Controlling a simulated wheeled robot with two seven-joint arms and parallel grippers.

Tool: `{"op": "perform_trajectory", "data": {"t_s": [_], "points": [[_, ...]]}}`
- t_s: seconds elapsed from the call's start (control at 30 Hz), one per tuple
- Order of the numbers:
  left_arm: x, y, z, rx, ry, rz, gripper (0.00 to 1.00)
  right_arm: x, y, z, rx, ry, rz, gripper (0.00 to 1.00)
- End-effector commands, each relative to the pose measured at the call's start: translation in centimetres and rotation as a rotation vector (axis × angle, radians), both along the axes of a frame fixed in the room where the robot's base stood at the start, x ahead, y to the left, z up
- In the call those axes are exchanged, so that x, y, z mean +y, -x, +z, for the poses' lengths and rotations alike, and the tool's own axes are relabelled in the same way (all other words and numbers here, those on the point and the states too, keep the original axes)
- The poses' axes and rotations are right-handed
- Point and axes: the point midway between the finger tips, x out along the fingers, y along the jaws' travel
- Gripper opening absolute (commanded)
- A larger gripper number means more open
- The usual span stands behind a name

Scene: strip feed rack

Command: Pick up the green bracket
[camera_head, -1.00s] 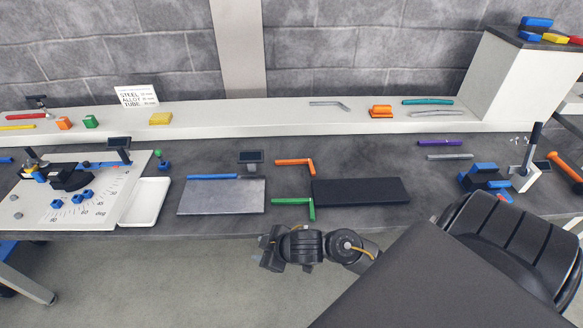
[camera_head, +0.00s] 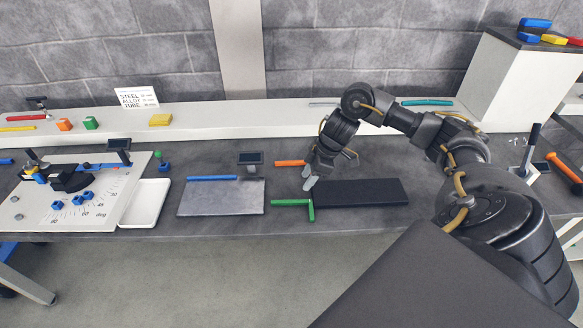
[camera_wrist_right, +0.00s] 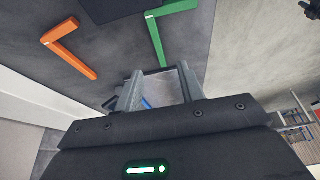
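The green bracket (camera_head: 292,203) is an L-shaped bar lying on the dark bench near its front edge. Its short arm is beside the left end of the black mat (camera_head: 370,192). It also shows in the right wrist view (camera_wrist_right: 157,36), beyond my fingertips. My right gripper (camera_head: 309,178) is above the bench behind the bracket's corner, apart from it. In the right wrist view its two fingers (camera_wrist_right: 160,80) are spread with no bracket between them. My left gripper is not in view.
An orange bracket (camera_head: 289,163) lies behind the green one, partly hidden by my right gripper; it also shows in the right wrist view (camera_wrist_right: 68,46). A grey plate (camera_head: 222,198) with a blue bar (camera_head: 212,178) lies left. A white tray (camera_head: 145,204) is farther left.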

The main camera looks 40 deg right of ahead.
Motion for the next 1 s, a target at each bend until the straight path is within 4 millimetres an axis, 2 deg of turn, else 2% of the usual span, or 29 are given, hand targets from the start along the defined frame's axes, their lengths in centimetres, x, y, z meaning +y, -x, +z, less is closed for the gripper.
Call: {"op": "perform_trajectory", "data": {"t_s": [0.17,0.4,0.5,0.77,1.0], "points": [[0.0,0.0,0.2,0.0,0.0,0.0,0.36,0.2,-0.1,-0.6,0.006,-0.002,-0.002,0.39],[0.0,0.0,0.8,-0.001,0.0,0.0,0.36,1.3,-1.0,-4.0,0.005,-0.002,-0.002,0.39],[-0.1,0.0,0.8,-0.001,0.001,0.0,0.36,1.5,-1.2,-4.8,0.002,0.0,-0.001,0.39],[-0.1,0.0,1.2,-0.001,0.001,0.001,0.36,1.9,-1.5,-5.6,0.003,-0.001,0.0,0.39],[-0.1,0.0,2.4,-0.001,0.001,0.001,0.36,2.7,-2.5,-8.9,0.004,-0.002,-0.002,0.39]]}}
